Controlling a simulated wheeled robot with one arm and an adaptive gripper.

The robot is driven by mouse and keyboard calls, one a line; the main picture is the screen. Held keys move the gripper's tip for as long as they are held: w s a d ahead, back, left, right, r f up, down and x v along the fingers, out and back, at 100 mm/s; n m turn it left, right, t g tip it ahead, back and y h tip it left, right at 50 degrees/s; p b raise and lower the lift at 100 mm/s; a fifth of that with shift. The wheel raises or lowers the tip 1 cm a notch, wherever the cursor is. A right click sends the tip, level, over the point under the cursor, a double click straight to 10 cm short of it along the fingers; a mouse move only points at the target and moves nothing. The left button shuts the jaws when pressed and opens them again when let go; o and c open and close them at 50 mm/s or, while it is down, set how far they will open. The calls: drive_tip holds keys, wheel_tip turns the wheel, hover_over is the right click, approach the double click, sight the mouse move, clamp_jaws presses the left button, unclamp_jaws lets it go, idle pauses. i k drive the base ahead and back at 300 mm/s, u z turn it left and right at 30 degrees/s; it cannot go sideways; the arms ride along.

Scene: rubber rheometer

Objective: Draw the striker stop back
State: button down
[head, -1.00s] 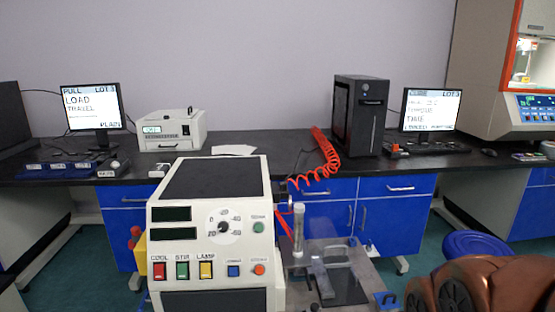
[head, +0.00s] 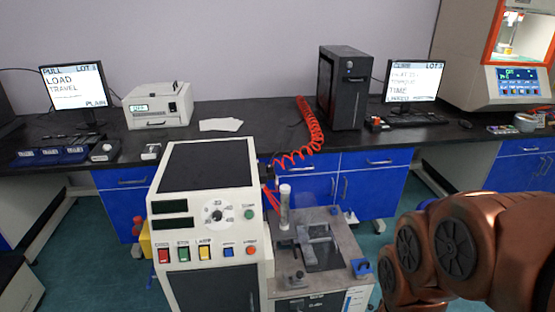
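The white bench instrument (head: 205,200) with COOL, STIR and LAMP switches stands in the middle foreground. A metal-topped unit (head: 345,250) adjoins it on the right. The unit carries a clear upright tube (head: 284,207), a grey bracket (head: 318,233) over a dark plate, a small dark knob (head: 297,276) near the front and a blue block (head: 362,268) at the right corner. I cannot tell which of these parts is the striker stop. My brown arm links fill the lower right, right of the unit. My gripper is out of view.
A black bench (head: 250,140) with blue drawers runs behind, holding two monitors (head: 415,82), a white box device (head: 157,105) and a black tower (head: 342,88). A red coiled hose (head: 309,130) hangs toward the instrument. Green floor shows between the instrument and bench.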

sight(297, 280)
drive_tip(key=u, duration=0.05)
drive_tip(key=k, duration=0.5)
drive_tip(key=u, duration=1.75)
drive_tip(key=i, duration=0.9)
drive_tip(key=z, duration=1.45)
